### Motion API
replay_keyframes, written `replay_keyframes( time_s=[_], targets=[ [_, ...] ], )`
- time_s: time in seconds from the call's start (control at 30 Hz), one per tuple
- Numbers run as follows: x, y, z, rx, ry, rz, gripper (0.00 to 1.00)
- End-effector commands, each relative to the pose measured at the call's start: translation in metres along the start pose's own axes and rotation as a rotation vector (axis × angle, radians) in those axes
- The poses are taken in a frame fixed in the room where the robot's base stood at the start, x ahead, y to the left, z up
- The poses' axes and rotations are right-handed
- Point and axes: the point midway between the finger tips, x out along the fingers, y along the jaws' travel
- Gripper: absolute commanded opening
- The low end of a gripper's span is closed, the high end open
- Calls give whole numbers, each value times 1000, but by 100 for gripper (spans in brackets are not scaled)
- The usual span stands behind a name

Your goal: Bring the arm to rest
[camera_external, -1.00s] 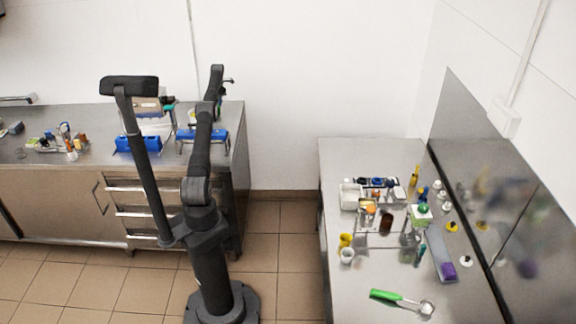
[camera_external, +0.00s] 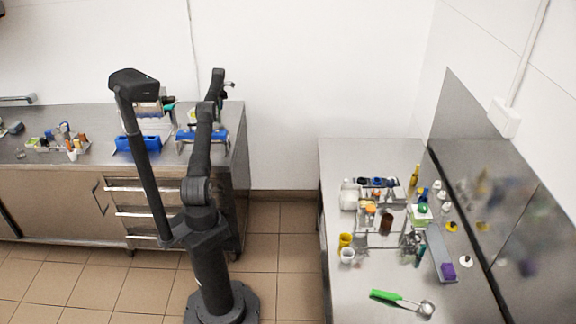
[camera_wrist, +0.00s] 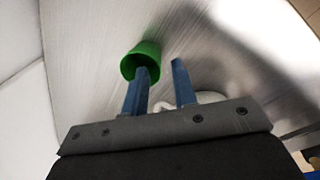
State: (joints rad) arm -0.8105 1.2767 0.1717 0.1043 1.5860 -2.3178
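My gripper (camera_wrist: 160,68) shows in the wrist view with its two blue fingers apart and a clear gap between them. Nothing is held in the gap. A green cup (camera_wrist: 145,52) is just beyond the left finger, which overlaps it in the picture; I cannot tell if they touch. In the external view my arm is raised and bent above the back counter, with my gripper (camera_external: 230,86) small at its upper end. Its fingers are too small to read there.
The back steel counter (camera_external: 90,153) bears blue racks (camera_external: 138,144) and small bottles. A white object (camera_wrist: 208,97) lies partly hidden behind my fingers. The right counter (camera_external: 350,290) holds several containers and a green-handled scoop (camera_external: 400,300).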

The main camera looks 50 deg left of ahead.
Motion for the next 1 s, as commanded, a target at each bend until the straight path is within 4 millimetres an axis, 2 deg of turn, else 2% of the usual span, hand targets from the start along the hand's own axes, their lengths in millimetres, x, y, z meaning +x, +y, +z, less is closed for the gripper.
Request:
replay_keyframes(
  time_s=[0.23, 0.67, 0.83, 0.9, 1.0],
  targets=[
    [-4, -6, 1, -1, 1, -1, 26],
    [-2, -3, 0, -2, 1, 0, 26],
    [7, 6, -3, -3, 1, 0, 26],
    [18, 11, -5, -4, 2, -2, 26],
    [32, 7, -5, -2, 3, -3, 26]
  ],
)
